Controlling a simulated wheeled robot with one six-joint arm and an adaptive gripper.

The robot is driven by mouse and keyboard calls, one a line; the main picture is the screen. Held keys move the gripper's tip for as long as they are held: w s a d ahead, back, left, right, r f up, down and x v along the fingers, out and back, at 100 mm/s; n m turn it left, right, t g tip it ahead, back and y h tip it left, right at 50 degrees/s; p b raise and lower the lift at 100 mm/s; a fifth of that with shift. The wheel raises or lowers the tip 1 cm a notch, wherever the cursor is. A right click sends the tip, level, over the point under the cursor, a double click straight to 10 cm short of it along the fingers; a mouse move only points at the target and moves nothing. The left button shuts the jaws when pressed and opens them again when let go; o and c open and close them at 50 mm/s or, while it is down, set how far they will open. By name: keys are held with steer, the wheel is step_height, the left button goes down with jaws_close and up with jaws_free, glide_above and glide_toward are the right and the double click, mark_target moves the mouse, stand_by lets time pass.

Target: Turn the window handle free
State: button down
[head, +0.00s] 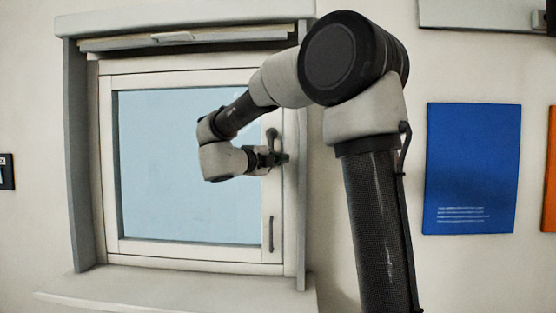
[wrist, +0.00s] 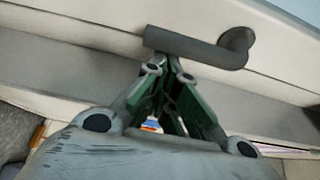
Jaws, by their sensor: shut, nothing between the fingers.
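The window handle (wrist: 195,50) is a dark grey bent lever on the pale window frame. In the wrist view it runs from its round base (wrist: 237,42) at the right to a free end at the left. In the head view its upper part (head: 271,134) shows on the right side of the frame, and my gripper hides some of it. My gripper (wrist: 166,68) is shut and empty, its green-sided fingers pointing at the lever near the free end. It also shows in the head view (head: 281,158). I cannot tell whether the fingertips touch the lever.
The window sash (head: 185,255) appears closed in its grey surround. A slim dark grip (head: 270,233) sits lower on the same side. A roller blind box (head: 180,38) is above and a sill (head: 170,290) below. A blue poster (head: 472,165) hangs on the wall at the right.

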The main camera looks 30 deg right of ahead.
steer(key=shift+w+a+f+m+y, duration=0.15)
steer(key=shift+a+m+y, duration=0.1)
steer(key=shift+m+y, duration=0.15)
steer(key=w+a+r+m+t+y, duration=0.1)
steer(key=w+a+r+m+y, duration=0.4)
steer(key=a+m+y, duration=0.2)
steer(key=shift+w+a+r+m+y, duration=0.2)
steer(key=shift+a+m+y, duration=0.25)
steer(key=shift+m, duration=0.85)
steer(key=shift+r, duration=0.15)
stand_by(0.5)
steer(key=shift+t, duration=0.3)
